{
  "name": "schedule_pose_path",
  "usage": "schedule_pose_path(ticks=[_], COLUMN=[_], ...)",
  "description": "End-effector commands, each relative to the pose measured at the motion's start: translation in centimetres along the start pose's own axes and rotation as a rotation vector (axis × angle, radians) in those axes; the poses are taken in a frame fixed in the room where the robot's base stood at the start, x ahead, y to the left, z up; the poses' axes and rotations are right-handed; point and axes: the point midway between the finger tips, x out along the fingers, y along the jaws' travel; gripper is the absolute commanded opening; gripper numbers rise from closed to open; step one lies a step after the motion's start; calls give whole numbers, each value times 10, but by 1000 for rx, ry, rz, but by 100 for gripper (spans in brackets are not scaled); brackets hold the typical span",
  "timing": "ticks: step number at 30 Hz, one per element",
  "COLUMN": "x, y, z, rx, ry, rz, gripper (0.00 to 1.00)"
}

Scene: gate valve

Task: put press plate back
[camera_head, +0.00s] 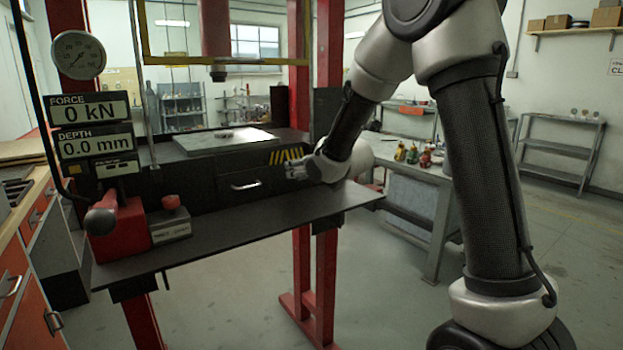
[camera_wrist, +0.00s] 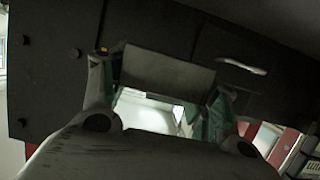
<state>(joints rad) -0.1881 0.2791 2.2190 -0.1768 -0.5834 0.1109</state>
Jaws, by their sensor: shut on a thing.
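My gripper (camera_head: 297,171) is beside the yellow-and-black stripes on the front of the press bed, just above the front shelf. In the wrist view its two fingers (camera_wrist: 163,92) are apart with a dark grey, flat-faced piece (camera_wrist: 165,72) between them. This piece looks like the press plate, and the gripper is shut on it. In the head view the held piece is hard to make out against the dark front. A broad grey plate (camera_head: 225,141) lies on the press bed, with a small pale item (camera_head: 247,134) on it.
The dark front shelf (camera_head: 235,225) is mostly clear. A red pump block with a lever (camera_head: 120,228) and a small grey box (camera_head: 170,223) stand at its left. A drawer (camera_head: 243,186) is left of my gripper. A red post (camera_head: 325,270) stands below. A side bench is at right.

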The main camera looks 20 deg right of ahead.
Motion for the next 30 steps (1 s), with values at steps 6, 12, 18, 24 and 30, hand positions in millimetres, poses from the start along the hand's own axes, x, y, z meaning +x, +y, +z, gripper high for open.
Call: schedule_pose_path(ticks=[6, 12, 18, 24, 30], x=[6, 8, 13, 20, 26], y=[-4, -4, -4, -4, -4], z=[10, 19, 35, 54, 70], rx=[-7, -7, -6, -6, -6], ry=[2, 3, 1, 3, 3], rz=[-21, -20, -19, -19, -19], gripper=[0, 0, 0, 0, 0])
